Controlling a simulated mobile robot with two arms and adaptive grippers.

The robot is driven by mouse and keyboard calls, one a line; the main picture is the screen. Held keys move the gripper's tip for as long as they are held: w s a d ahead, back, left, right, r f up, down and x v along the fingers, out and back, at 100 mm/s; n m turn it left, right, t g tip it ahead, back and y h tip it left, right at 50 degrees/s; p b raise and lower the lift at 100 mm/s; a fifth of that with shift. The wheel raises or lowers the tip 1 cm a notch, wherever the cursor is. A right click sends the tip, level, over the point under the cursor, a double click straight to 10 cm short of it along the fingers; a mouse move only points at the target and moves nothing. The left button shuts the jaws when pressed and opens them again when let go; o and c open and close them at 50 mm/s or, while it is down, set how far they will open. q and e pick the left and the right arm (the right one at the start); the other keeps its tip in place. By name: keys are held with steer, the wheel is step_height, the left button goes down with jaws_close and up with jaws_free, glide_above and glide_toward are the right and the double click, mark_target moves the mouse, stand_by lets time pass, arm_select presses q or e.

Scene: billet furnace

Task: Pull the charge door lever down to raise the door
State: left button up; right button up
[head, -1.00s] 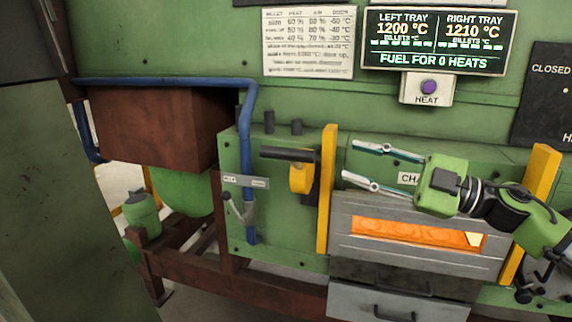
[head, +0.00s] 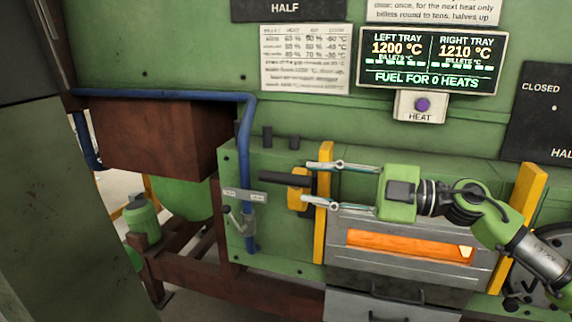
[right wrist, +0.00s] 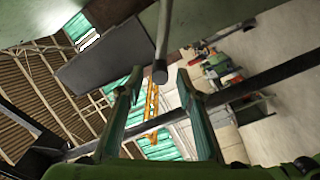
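The charge door lever (head: 286,179) has a dark bar that sticks out to the left, level, from a yellow hub (head: 297,199) beside the left yellow post. My right gripper (head: 315,183) is open, its two fingers pointing left, one above and one below the lever's height. In the right wrist view a dark round-ended rod (right wrist: 160,70), which looks like the lever, shows between the open fingers (right wrist: 160,88). I cannot tell whether they touch it. The grey charge door (head: 400,224) stands between yellow posts, with a glowing orange slot. My left gripper is out of view.
A blue pipe (head: 244,150) runs down left of the lever, with a small valve handle (head: 240,219) low beside it. A HEAT button (head: 422,105) sits under the lit display (head: 431,62). A drawer front (head: 390,306) is below the door.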

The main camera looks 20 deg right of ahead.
mark_target(289, 177)
steer(key=p+x, duration=0.1)
steer(key=x, duration=0.2)
steer(key=p+x, duration=0.1)
steer(key=x, duration=0.1)
steer(key=shift+w+a+r, duration=0.15)
steer(key=shift+a+r, duration=0.1)
steer(key=shift+a, duration=0.05)
steer(key=shift+w+a+f+p, duration=0.2)
steer(key=shift+w+a+p, duration=0.1)
steer(key=shift+a+p, duration=0.1)
jaws_close()
